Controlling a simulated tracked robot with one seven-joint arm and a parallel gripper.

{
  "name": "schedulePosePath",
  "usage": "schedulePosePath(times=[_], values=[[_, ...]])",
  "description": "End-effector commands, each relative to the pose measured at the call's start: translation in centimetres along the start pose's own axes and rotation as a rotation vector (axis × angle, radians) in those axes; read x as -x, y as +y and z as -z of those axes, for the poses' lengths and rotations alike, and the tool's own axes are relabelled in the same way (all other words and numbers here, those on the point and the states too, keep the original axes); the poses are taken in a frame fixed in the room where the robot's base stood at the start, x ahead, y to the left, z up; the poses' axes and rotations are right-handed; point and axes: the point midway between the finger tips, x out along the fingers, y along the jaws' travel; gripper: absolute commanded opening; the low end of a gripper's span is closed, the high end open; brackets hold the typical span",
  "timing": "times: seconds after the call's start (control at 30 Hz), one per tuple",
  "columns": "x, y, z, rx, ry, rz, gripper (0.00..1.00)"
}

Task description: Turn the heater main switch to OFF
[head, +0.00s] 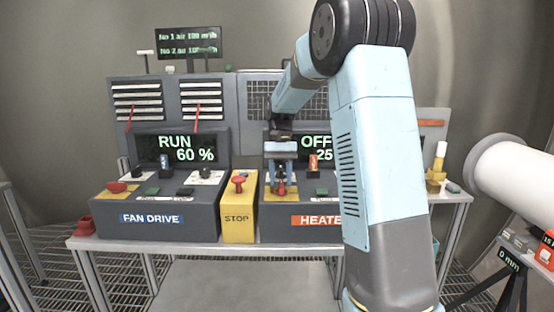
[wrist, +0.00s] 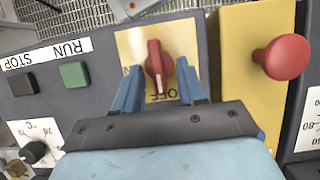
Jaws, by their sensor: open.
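The heater main switch is a red knob (wrist: 157,62) on a yellow plate (wrist: 128,45). Its long handle runs nearly straight up and down in the wrist view, with its near end by the printed OFF label. My gripper (wrist: 159,72) is open, with one blue finger on each side of the knob and gaps showing. I cannot tell whether the fingertips reach down to its depth. In the head view my gripper (head: 281,184) is over the left part of the heater box (head: 275,222), partly hiding the switch. The heater display (head: 316,147) reads OFF and 25.
The yellow STOP box (head: 239,215) with a red mushroom button (wrist: 283,57) stands beside the heater box. Black STOP (wrist: 22,84) and green RUN (wrist: 74,74) buttons and a dial (wrist: 34,152) are close by. The fan drive box (head: 155,217) is at left.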

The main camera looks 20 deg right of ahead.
Motion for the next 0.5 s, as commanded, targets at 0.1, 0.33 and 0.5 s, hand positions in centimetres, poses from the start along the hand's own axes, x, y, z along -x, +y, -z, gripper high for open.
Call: schedulePosePath(times=[0.1,0.33,0.5], values=[[1.9,0.0,0.1,0.000,0.003,0.001,0.40],[6.5,0.0,0.3,-0.001,0.002,0.001,0.40],[9.6,0.0,0.4,-0.001,0.003,0.001,0.40]])
